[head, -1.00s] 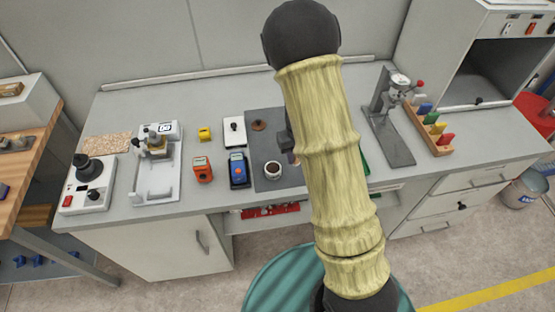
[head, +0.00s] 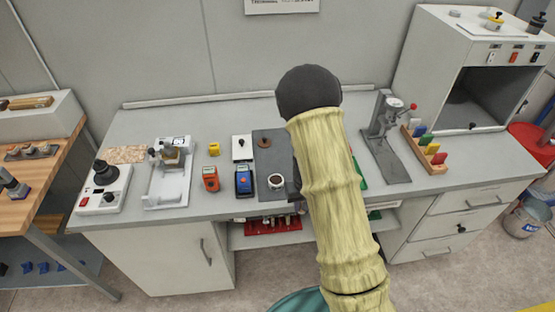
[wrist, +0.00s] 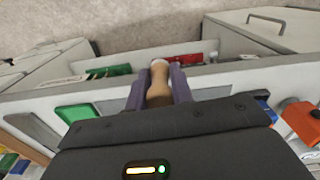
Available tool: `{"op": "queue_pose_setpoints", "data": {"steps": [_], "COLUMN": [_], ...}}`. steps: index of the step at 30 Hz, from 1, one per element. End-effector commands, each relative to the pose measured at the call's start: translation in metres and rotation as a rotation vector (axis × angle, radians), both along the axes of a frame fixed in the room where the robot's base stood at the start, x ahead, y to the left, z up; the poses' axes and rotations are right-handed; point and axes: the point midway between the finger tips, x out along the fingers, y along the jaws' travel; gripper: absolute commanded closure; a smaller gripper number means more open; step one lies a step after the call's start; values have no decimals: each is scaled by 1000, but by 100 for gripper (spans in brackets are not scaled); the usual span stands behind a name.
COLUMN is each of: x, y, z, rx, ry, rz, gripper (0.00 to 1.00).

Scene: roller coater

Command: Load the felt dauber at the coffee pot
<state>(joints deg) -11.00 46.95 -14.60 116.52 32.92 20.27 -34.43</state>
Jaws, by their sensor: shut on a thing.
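My gripper (wrist: 160,85) is shut on the felt dauber (wrist: 159,88), seen in the wrist view as a tan wooden handle with a pale end between the two purple-grey fingers. In the head view my arm hides the dauber and most of the gripper. The coffee pot appears to be the small white pot with dark contents (head: 276,181), on the dark grey mat (head: 268,146) just left of my arm. The pot is not clearly visible in the wrist view. I cannot tell the gap between dauber and pot.
An orange meter (head: 210,178) and a blue meter (head: 243,180) stand left of the mat. A drill-press-like stand (head: 385,140) and a rack of coloured tabs (head: 425,150) are to the right. A red tray (head: 272,227) with pale-topped items sits on the shelf below.

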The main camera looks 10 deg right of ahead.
Motion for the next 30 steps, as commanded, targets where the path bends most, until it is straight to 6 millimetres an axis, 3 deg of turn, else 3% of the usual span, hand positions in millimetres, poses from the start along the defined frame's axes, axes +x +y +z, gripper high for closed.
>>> {"op": "queue_pose_setpoints", "data": {"steps": [13,30], "x": [-4,-4], "y": [0,2], "z": [-61,-64], "rx": [-3,-4], "ry": [5,3], "rz": [-68,-67], "gripper": [100,100]}}
